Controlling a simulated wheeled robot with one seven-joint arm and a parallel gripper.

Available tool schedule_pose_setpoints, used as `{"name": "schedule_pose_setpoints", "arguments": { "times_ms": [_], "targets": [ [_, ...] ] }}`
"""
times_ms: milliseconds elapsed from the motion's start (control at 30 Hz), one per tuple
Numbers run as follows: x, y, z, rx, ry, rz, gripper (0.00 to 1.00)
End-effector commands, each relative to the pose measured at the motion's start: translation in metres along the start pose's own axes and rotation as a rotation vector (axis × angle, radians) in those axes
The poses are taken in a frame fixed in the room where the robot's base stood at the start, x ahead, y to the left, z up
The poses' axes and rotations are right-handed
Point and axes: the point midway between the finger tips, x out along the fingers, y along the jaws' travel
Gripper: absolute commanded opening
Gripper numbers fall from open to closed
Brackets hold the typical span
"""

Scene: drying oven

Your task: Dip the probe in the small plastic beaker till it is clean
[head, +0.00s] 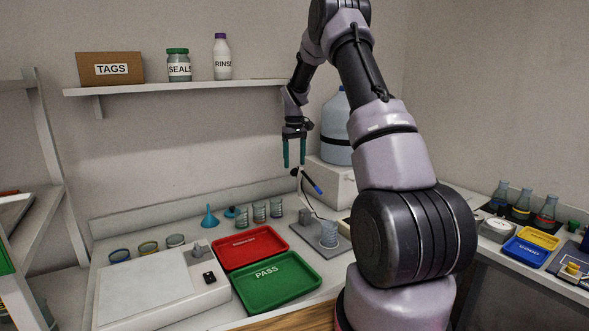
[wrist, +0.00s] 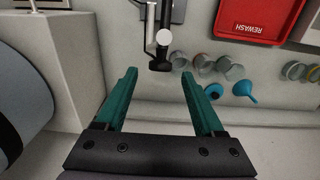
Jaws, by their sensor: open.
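My gripper (head: 294,166) has teal fingers pointing down, spread and empty, just above and left of the probe. In the wrist view my gripper (wrist: 159,74) is open, with a black part and white round top of the stand (wrist: 163,37) just beyond the fingertips. The probe's tip and the beaker's contents are not clear.
A red REWASH tray (head: 249,234) and green PASS tray (head: 268,281) lie left of the plate. Several glass beakers (head: 259,212) and a blue funnel (head: 209,216) stand behind them. A large bottle (head: 335,128) stands on a white box (head: 331,181) behind the stand. A shelf (head: 180,88) is above.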

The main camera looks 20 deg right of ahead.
Motion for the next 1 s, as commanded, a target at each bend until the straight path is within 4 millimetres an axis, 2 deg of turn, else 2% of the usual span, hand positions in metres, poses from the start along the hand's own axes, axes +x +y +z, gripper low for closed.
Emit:
{"name": "schedule_pose_setpoints", "arguments": {
  "times_ms": [33, 200, 567, 600, 667, 700, 767, 1000],
  "targets": [
    [0.009, 0.000, 0.001, 0.000, -0.003, -0.001, 0.70],
    [0.028, 0.000, 0.001, 0.000, -0.002, -0.001, 0.70],
    [0.033, 0.000, 0.000, 0.001, 0.000, 0.000, 0.70],
    [0.033, 0.000, 0.000, 0.001, 0.000, 0.000, 0.63],
    [0.033, 0.000, 0.000, 0.001, 0.000, 0.000, 0.40],
    [0.033, 0.000, 0.000, 0.001, 0.000, 0.000, 0.24],
    [0.033, 0.000, 0.000, 0.001, 0.000, 0.000, 0.01],
    [0.033, 0.000, 0.000, 0.001, 0.000, 0.000, 0.00]
  ]
}}
